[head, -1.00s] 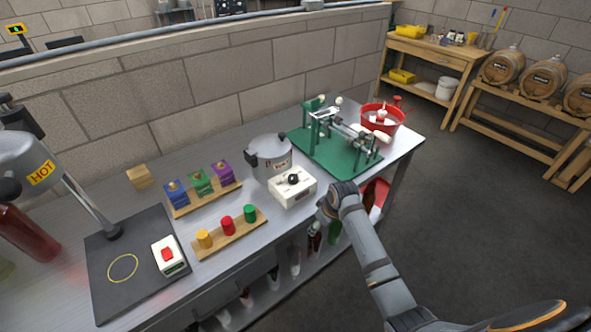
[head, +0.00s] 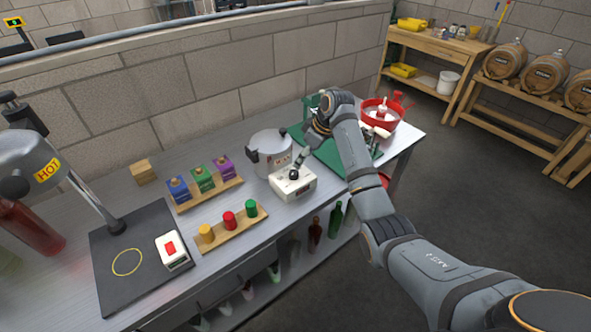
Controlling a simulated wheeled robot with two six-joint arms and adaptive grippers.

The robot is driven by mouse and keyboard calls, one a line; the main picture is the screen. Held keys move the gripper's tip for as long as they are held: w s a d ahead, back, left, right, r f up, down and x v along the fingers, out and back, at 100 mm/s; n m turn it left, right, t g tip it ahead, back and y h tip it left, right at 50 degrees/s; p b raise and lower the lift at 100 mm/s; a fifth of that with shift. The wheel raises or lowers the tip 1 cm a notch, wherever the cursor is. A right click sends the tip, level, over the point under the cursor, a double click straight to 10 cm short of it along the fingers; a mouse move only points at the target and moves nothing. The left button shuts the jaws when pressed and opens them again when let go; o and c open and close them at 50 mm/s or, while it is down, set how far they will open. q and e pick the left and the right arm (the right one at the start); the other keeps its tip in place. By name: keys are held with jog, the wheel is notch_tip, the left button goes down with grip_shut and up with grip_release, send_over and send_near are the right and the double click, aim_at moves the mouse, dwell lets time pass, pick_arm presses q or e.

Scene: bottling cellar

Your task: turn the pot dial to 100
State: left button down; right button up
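The pot (head: 270,153) is a grey metal vessel with black handles, standing on the metal bench. A white box (head: 294,186) sits right in front of it and carries a black dial (head: 294,174) on its top. A small display on the box's front is too small to read. My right gripper (head: 301,164) reaches in from the right, just above and beside the dial. I cannot tell whether its fingers touch the dial or how far apart they are. My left gripper is not in view.
Left of the pot are a rack of blue, green and purple blocks (head: 203,180) and a board with yellow, red and green pegs (head: 230,221). Behind my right arm lie a green mat (head: 331,157) and a red bowl (head: 371,118). A hot lamp (head: 38,160) stands far left.

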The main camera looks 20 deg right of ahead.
aim_at(294, 172)
jog(key=p+x, duration=0.1)
jog(key=x, duration=0.7)
jog(key=shift+f, duration=0.25)
jog(key=c, duration=1.1)
